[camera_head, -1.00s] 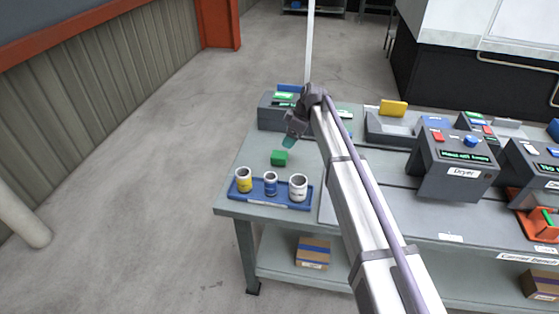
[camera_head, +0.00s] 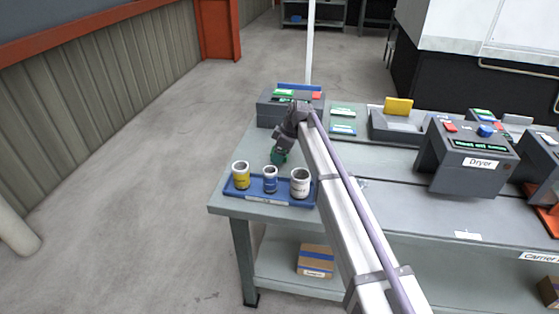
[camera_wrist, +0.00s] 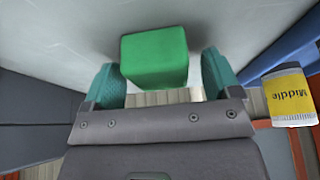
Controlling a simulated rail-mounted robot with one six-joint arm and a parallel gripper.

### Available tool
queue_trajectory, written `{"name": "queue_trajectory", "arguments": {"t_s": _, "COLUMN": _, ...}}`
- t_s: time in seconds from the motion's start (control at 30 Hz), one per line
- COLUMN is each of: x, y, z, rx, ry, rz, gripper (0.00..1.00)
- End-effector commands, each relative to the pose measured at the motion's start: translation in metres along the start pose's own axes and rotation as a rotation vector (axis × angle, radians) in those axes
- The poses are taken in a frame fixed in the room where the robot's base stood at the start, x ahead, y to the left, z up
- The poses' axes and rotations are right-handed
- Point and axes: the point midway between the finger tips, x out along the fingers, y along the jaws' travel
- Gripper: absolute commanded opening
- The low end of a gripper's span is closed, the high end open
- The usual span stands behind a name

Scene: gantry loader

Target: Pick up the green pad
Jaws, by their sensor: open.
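The green pad (camera_wrist: 155,57) is a block with rounded edges on the grey bench top. In the wrist view it lies between and slightly ahead of the two teal fingers of my gripper (camera_wrist: 162,78), with a visible gap to the right finger and a narrow one to the left. My gripper is open and holds nothing. In the head view my gripper (camera_head: 279,157) is low over the bench, just behind the blue tray, and hides most or all of the pad.
A blue tray (camera_head: 246,194) with a yellow cup (camera_head: 241,177), a blue cup (camera_head: 270,180) and a white cup (camera_head: 300,184) stands at the bench's front left, close to my gripper. The yellow cup (camera_wrist: 288,97) shows in the wrist view. The grey dryer (camera_head: 464,165) stands to the right.

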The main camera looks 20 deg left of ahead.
Motion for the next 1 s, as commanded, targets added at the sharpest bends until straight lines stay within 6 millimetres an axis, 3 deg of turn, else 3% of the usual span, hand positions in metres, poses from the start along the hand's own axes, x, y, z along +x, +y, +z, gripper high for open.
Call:
{"name": "queue_trajectory", "arguments": {"t_s": 0.07, "x": -0.002, "y": 0.000, "z": 0.000, "rx": 0.000, "ry": 0.000, "rz": 0.000, "gripper": 0.82}}
{"name": "queue_trajectory", "arguments": {"t_s": 0.6, "x": -0.002, "y": 0.000, "z": 0.000, "rx": 0.001, "ry": 0.000, "rz": 0.000, "gripper": 0.30}}
{"name": "queue_trajectory", "arguments": {"t_s": 0.87, "x": -0.005, "y": 0.000, "z": -0.001, "rx": 0.001, "ry": 0.000, "rz": 0.000, "gripper": 0.30}}
{"name": "queue_trajectory", "arguments": {"t_s": 1.0, "x": -0.024, "y": 0.000, "z": -0.009, "rx": 0.001, "ry": 0.000, "rz": 0.000, "gripper": 0.30}}
